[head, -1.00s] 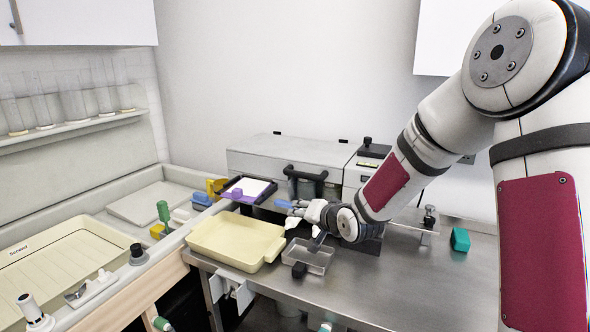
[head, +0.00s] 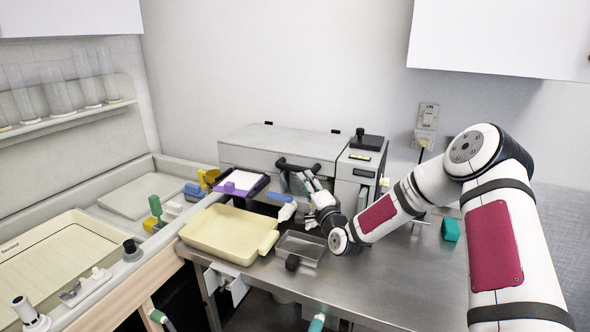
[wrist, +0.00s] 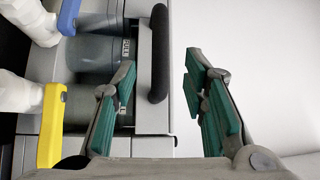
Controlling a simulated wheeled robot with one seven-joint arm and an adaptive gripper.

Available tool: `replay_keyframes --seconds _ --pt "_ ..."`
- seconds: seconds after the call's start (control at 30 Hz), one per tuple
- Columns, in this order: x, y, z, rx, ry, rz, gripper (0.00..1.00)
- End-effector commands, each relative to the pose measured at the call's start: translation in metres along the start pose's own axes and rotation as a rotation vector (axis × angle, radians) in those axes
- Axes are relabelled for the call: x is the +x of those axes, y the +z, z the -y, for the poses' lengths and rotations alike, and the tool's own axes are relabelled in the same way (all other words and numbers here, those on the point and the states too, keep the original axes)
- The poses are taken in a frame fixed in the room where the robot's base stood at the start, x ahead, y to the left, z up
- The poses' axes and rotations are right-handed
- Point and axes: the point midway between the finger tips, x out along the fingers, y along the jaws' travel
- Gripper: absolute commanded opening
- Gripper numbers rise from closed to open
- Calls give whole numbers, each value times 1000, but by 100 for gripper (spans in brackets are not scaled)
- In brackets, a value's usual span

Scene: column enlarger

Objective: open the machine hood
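The machine (head: 262,140) is a pale grey box with a closed hood at the back of the steel bench. A black bar handle (head: 287,163) sticks out from its front. The handle also shows in the wrist view (wrist: 159,50), ahead of and between my finger lines. My gripper (head: 306,181) is just in front of the machine, near the handle's right end. In the wrist view my gripper (wrist: 160,75) is open, its green-padded fingers apart on either side of the handle's line. I cannot tell whether either finger touches the handle.
A cream tray (head: 222,236) and a small clear tray (head: 303,247) lie on the bench in front. A black-topped unit (head: 361,160) adjoins the machine's right side. A teal block (head: 450,229) lies farther right.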

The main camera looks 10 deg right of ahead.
Motion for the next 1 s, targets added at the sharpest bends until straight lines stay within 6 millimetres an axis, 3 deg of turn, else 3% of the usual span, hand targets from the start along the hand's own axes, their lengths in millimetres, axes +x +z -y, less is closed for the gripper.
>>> replay_keyframes --seconds 0.3,0.5,0.93,0.97,1.0 --pt "64 1 0 -2 -2 1 40" --pt "89 1 0 -2 0 0 40" --pt "99 0 0 -2 1 0 40" --pt "99 0 0 -2 2 0 37" --pt "99 0 0 -2 2 0 28"
